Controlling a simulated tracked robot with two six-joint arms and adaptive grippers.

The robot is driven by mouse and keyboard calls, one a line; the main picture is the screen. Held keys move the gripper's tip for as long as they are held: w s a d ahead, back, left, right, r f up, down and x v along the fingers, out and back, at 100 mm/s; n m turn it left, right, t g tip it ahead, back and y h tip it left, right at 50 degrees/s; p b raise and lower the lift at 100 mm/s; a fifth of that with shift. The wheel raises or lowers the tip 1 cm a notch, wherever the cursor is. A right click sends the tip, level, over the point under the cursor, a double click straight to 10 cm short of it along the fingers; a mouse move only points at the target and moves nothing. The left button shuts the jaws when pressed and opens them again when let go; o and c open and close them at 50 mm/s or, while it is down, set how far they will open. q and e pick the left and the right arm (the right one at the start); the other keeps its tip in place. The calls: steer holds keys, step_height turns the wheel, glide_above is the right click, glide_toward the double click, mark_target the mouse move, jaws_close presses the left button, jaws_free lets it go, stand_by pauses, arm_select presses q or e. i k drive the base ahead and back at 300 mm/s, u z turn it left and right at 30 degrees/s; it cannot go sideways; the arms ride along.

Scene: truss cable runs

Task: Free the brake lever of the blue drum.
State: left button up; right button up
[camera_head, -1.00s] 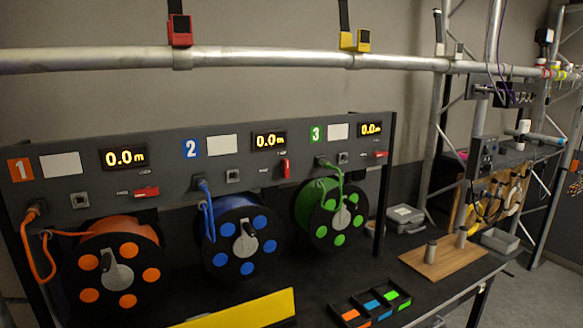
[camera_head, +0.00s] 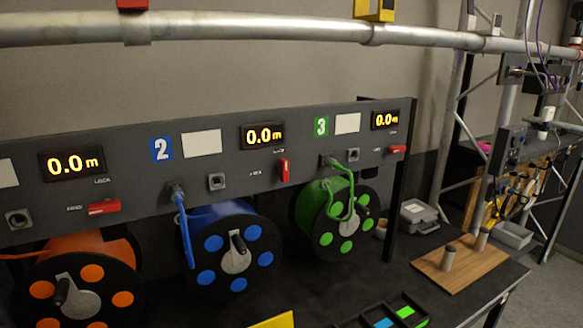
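The blue drum (camera_head: 214,272) sits under panel number 2 (camera_head: 161,149), between the orange and green drums, with a blue cable (camera_head: 184,228) running up to a socket. Its red brake lever (camera_head: 284,170) is on the grey panel, below and right of the middle display (camera_head: 263,136), which reads 0.0 m. The lever stands upright, its top near the small label above, which looks like LOCK. Another small label, probably FREE, is to its left. Neither of my grippers is in view.
The orange drum's red lever (camera_head: 104,208) and the green drum's red lever (camera_head: 397,149) lie horizontal. A metal truss tube (camera_head: 250,27) crosses above the panel. A divided black tray (camera_head: 380,313), a yellow piece (camera_head: 272,321) and a wooden board (camera_head: 455,270) are on the dark bench.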

mark_target(283, 168)
steer(key=z, duration=0.95)
steer(key=i, duration=0.2)
steer(key=u, duration=2.8)
steer(key=k, duration=1.5)
steer(key=z, duration=0.4)
steer(key=i, duration=1)
steer(key=z, duration=0.1)
